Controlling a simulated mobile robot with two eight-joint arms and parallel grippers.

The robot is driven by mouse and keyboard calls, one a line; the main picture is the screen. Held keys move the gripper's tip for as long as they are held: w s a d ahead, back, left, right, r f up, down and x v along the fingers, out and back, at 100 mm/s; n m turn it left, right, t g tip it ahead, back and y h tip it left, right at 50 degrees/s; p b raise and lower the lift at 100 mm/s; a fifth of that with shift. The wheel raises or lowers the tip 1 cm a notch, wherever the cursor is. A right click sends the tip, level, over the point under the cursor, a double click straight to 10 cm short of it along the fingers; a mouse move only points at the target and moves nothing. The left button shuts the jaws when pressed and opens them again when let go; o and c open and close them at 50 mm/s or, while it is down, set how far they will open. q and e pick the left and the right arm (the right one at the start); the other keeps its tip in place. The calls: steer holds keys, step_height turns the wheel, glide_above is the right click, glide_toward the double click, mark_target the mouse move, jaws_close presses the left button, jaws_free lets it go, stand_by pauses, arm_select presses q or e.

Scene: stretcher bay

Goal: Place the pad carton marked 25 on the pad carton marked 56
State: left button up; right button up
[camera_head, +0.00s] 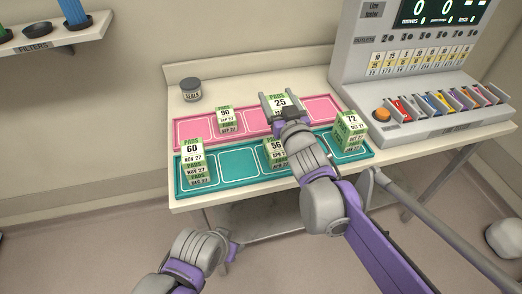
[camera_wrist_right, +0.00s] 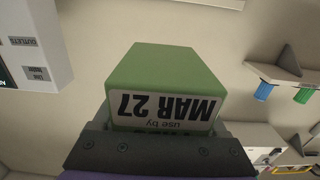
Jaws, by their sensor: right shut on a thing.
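The pad carton marked 25 (camera_head: 279,102) has a green top and white label and is at the right part of the pink tray. My right gripper (camera_head: 281,113) is shut on it. In the right wrist view the held carton (camera_wrist_right: 165,75) shows a green side and a MAR 27 label. Whether it clears the tray is hard to tell.
The pink tray (camera_head: 187,131) holds carton 90 (camera_head: 225,114). The teal tray (camera_head: 179,178) holds stacks topped by 60 (camera_head: 191,150) at left and 72 (camera_head: 351,120) at right. A grey jar (camera_head: 191,90) stands behind. A control console (camera_head: 400,85) stands at right.

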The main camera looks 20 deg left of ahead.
step_height(320, 180, down, 10)
steer(key=shift+a+f+b, duration=0.1)
steer(key=shift+b, duration=0.55)
steer(key=shift+f, duration=0.2)
steer(key=o, duration=1.5)
steer(key=shift+r, duration=0.1)
